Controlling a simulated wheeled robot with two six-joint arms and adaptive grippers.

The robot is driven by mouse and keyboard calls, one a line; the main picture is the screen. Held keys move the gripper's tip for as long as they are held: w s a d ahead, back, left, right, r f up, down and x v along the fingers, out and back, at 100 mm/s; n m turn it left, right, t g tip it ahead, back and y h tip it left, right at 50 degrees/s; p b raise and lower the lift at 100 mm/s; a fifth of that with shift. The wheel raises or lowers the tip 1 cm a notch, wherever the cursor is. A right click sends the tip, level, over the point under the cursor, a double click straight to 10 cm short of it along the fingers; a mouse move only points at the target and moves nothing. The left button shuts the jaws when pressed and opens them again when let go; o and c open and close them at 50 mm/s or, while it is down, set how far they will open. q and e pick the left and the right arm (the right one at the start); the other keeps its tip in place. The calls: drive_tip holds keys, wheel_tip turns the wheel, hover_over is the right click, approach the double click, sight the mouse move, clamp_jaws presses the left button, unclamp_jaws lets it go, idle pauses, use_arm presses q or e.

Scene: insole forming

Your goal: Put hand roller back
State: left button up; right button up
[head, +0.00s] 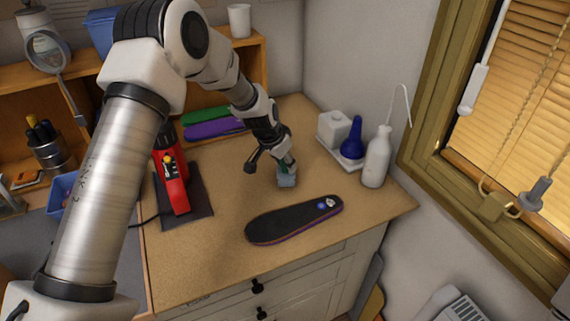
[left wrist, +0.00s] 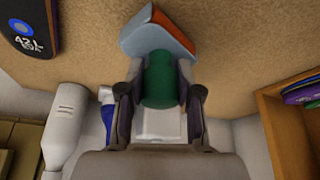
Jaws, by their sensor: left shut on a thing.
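My left gripper (head: 271,165) points down over the tan worktop, behind the dark insole. In the left wrist view its fingers (left wrist: 161,90) are on either side of a green, rounded handle (left wrist: 158,80), which I take to be the hand roller; it is shut on it. A pale blue block with an orange side (left wrist: 158,33) shows at the handle's far end; in the head view this block (head: 287,181) is just below the fingers, at or close to the worktop. I cannot tell whether it is joined to the handle. My right gripper is not in view.
The dark insole (head: 295,220) lies near the worktop's front edge. A red tool (head: 175,183) on a dark mat is to the left. A white bottle (head: 377,157) and blue bulb (head: 353,138) stand at the right by the wall. Green and purple insoles (head: 213,129) lie behind.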

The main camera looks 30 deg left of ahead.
use_arm(q)
drive_tip(key=shift+s+d+f+b, duration=0.1)
drive_tip(key=shift+s+f+b, duration=0.15)
drive_tip(key=shift+f+b, duration=0.25)
clamp_jaws()
drive_tip(key=o, duration=1)
unclamp_jaws()
drive_tip(key=shift+f, duration=0.1)
drive_tip(key=shift+c, duration=0.2)
drive_tip(key=shift+o, duration=0.7)
drive_tip(key=shift+f, duration=0.1)
drive_tip(key=shift+w, duration=0.1)
drive_tip(key=shift+r, duration=0.3)
drive_tip(key=shift+w+r+p, duration=0.1)
drive_tip(key=shift+r+p, duration=0.5)
drive_tip(key=shift+p, duration=0.2)
drive_tip(key=b+v, duration=0.1)
drive_tip(key=v, duration=1)
drive_tip(key=shift+r, duration=0.35)
